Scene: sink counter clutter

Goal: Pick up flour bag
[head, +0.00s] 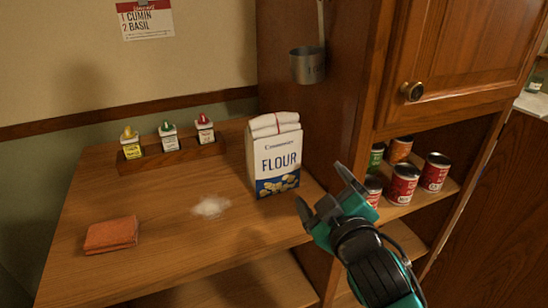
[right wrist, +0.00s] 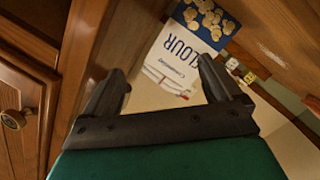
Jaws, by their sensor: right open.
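The flour bag (head: 274,158) is white with a blue lower band and a folded top. It stands upright on the wooden counter (head: 160,235), close to the cabinet's side panel. My right gripper (head: 321,190) is open and empty, in front of the bag and to its right, apart from it. In the right wrist view the flour bag (right wrist: 185,50) shows beyond the open fingers (right wrist: 160,85), its face partly cut off by the frame's top edge. My left gripper is not in view.
A spice rack (head: 172,157) with three small bottles stands at the back left. An orange cloth (head: 110,234) and a white powder patch (head: 211,206) lie on the counter. Several cans (head: 403,184) stand on the right shelf. A metal cup (head: 308,65) hangs on the cabinet side.

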